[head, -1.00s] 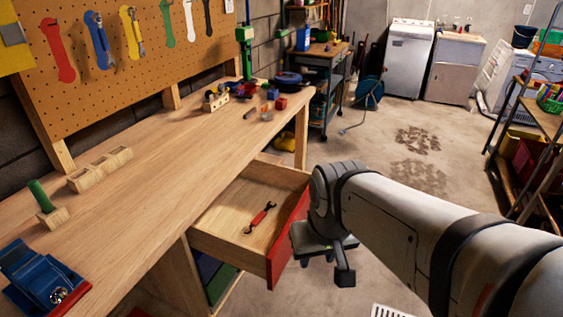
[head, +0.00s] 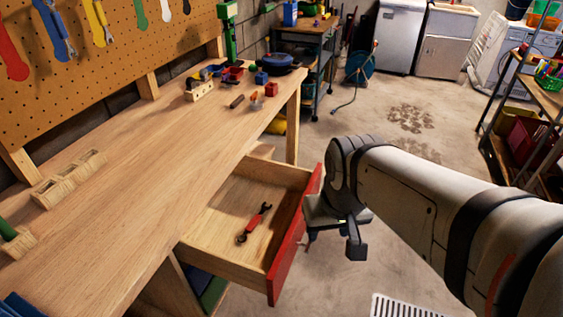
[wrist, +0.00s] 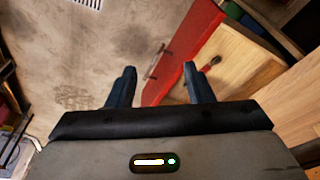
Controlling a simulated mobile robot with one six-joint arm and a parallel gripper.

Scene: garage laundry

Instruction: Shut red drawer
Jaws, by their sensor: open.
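The red drawer stands pulled out from under the wooden workbench, its red front (head: 289,250) facing right and its wooden inside open to view. A red and grey wrench (head: 254,222) lies in it. My gripper (head: 333,240) is open and empty, just outside the red front near its far half. In the wrist view the red front (wrist: 190,42) runs between and behind my spread fingers (wrist: 160,72), and a bar handle (wrist: 153,62) shows between the fingertips. I cannot tell whether a finger touches the front.
The workbench top (head: 130,190) holds wooden blocks (head: 70,180) and small toys near its far end. A shelf rack (head: 530,120) stands at the right.

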